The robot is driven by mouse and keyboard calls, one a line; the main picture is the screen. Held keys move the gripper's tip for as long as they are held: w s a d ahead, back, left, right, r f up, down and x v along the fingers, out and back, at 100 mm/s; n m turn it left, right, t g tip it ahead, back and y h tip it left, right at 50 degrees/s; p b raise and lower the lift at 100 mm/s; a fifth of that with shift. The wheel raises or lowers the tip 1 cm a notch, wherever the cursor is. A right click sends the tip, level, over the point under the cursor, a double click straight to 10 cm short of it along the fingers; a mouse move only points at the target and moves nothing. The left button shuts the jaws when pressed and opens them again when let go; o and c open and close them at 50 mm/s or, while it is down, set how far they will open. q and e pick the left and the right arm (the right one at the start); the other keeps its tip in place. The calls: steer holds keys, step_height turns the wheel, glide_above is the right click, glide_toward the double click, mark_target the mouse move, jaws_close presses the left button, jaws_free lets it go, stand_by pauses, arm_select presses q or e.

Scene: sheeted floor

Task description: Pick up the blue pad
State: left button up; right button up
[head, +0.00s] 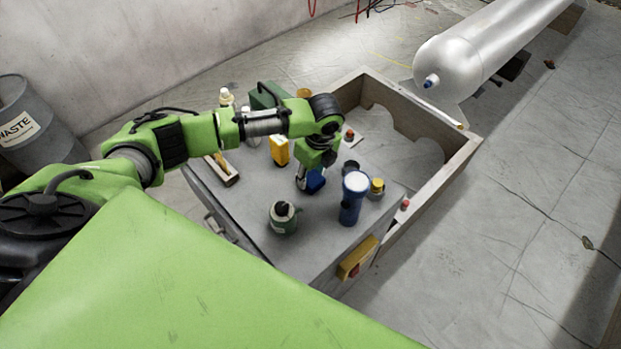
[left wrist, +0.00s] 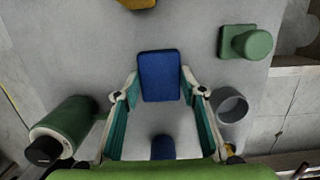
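The blue pad (left wrist: 159,76) is a flat rounded rectangle on the grey tabletop, between the fingertips of my left gripper (left wrist: 159,88) in the left wrist view. The fingers are spread, one on each side of the pad. Their tips are close to its sides, and I cannot tell if they touch. In the head view the pad (head: 317,181) shows partly beside my left gripper (head: 303,180), which points down at the table. My right gripper is not in view.
A yellow object (head: 279,151) lies behind. A wooden-walled box (head: 440,190) adjoins on the right. A silver tank (head: 480,50) lies beyond.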

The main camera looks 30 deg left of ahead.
arm_select(q)
steer(key=shift+c, duration=1.2)
steer(key=shift+r, duration=0.1)
steer(key=shift+r, duration=0.6)
steer(key=s+d+r, duration=0.3)
steer(key=s+r, duration=0.2)
steer(key=s, duration=0.1)
steer(key=s+d+r+b, duration=0.1)
steer(key=s+d+r, duration=0.1)
steer(key=s+r, duration=0.4)
steer(key=shift+s+d+r, duration=0.3)
steer(key=shift+s+d, duration=0.1)
steer(key=o, duration=0.5)
steer(key=shift+c, duration=0.2)
steer(key=c, duration=0.3)
steer(key=shift+c, duration=0.2)
